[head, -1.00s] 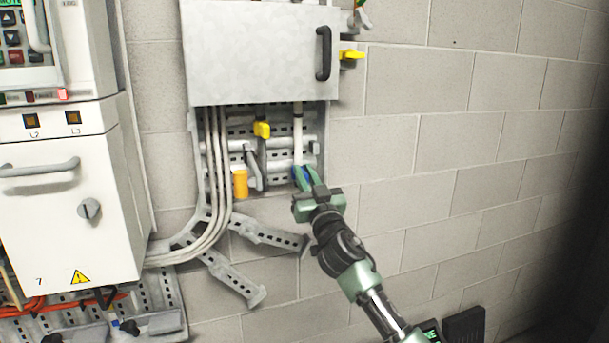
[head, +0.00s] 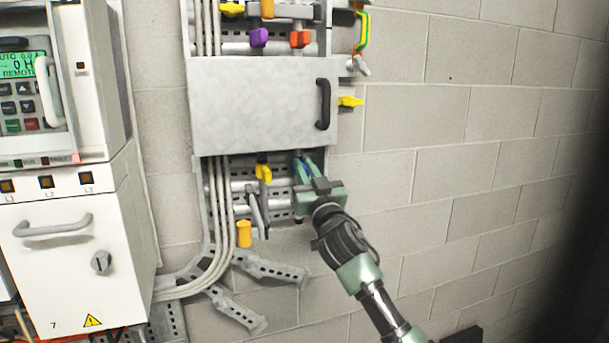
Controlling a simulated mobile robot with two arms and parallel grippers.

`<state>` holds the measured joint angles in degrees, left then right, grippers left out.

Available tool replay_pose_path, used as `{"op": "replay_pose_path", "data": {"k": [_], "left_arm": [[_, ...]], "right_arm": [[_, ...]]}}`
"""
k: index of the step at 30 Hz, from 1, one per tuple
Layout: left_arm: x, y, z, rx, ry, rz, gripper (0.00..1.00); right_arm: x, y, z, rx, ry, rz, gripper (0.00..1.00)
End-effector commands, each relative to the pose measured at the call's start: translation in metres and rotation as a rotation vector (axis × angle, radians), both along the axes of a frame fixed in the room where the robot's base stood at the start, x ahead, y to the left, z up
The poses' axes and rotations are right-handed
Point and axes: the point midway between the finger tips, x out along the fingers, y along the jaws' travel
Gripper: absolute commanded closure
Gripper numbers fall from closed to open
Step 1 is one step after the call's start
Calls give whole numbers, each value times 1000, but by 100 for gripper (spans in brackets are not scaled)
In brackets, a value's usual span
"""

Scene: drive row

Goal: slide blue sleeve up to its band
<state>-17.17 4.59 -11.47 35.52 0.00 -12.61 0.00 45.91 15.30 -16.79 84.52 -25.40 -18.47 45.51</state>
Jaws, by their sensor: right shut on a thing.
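My right gripper (head: 304,160) reaches up from the lower right, with green fingers just below the grey cover box. It is shut on the blue sleeve (head: 308,165), of which only a small bit shows between the fingers. The sleeve sits on the upright white rod under the cover. The gripper hides most of this rod, and I cannot make out the dark band on it, so the gap between sleeve and band cannot be told. My left gripper is not in view.
The grey cover box (head: 255,105) with a black handle (head: 323,104) is close above the fingers. A yellow lever (head: 263,173), an orange cylinder (head: 244,233) and pale cables (head: 220,205) are to the left. Bare block wall (head: 450,150) lies to the right.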

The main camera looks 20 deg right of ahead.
Motion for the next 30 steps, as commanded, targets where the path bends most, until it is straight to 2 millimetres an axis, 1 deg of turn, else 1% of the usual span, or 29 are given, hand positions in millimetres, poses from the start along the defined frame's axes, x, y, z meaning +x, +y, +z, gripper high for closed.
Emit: {"op": "replay_pose_path", "data": {"k": [1, 11, 12, 13, 14, 24, 26, 30], "left_arm": [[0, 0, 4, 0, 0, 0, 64], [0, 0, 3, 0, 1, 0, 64], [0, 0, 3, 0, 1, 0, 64], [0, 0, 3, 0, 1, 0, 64], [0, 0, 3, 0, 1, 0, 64], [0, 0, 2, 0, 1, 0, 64], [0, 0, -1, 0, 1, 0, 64], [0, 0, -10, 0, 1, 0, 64]], "right_arm": [[0, 0, 6, 0, -3, 0, 100], [-1, 0, 9, 0, -9, 1, 100], [-1, 0, 10, -1, -9, 1, 77], [-1, 0, 10, -1, -9, 0, 69], [-1, 0, 10, -1, -8, 1, 64], [-2, 0, 5, -1, -3, 1, 64], [-5, 0, 3, -1, -4, 1, 64], [-22, -1, -6, -2, -4, 1, 64]]}}
